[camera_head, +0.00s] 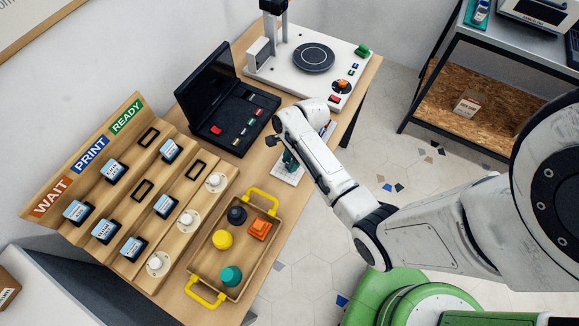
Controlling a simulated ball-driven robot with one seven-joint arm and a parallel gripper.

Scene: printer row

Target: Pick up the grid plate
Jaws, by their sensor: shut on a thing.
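My gripper (274,141) is at the end of the white arm, over the table between the black open case and the wooden tray. It is shut on a small dark piece, seemingly the grid plate; the arm and the small size hide its shape and grid. I cannot tell whether the held piece touches anything.
The black case (205,75) lies open behind, with a white turntable machine (285,60) beyond. A wooden tray (203,250) with yellow handles holds several coloured pieces in front. A slanted wooden rack (150,190) with labelled blocks stands left.

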